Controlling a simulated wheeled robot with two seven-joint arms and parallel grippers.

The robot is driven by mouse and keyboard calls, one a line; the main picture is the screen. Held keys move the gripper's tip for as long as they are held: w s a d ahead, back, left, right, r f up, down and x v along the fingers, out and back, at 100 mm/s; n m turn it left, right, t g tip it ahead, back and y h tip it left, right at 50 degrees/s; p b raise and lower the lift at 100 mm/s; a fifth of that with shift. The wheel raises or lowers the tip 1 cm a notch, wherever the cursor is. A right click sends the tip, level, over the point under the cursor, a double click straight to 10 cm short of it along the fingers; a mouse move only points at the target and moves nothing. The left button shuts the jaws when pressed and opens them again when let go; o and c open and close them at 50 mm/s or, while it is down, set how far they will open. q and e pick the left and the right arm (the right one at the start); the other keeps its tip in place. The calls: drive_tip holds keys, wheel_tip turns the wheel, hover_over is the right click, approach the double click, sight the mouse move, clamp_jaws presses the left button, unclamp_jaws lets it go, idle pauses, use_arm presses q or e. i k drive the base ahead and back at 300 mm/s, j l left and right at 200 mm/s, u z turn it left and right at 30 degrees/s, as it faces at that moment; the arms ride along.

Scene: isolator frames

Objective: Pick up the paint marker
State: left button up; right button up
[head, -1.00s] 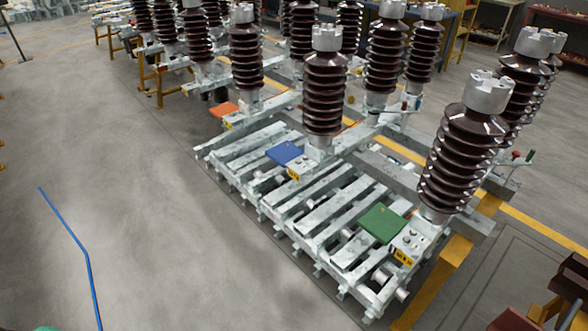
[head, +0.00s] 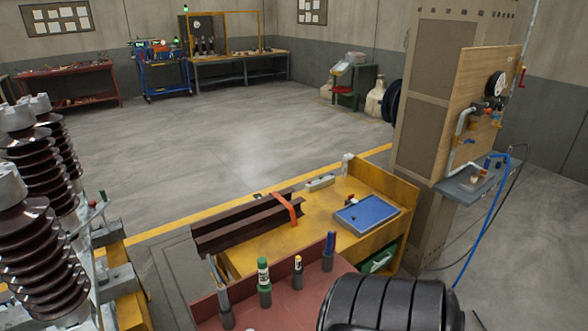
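Several slim upright items stand in grey holders on a red surface (head: 285,311) at the bottom middle of the head view. One is green with a white band (head: 263,271). One is blue (head: 330,243). A thin grey rod stands in the leftmost holder (head: 226,312). These items are small, and I cannot tell for sure which one is the paint marker. Neither of my grippers is in view.
A black ribbed round object (head: 390,305) fills the bottom right. Behind the red surface, a yellow bench (head: 262,259) holds dark steel beams (head: 240,225) and a blue tray (head: 367,213). Brown insulators (head: 40,250) stand at left. A pillar (head: 437,110) rises at right. The floor beyond is open.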

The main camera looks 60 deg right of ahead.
sight(296, 268)
drive_tip(key=k+z, duration=0.1)
drive_tip(key=z, duration=1.9)
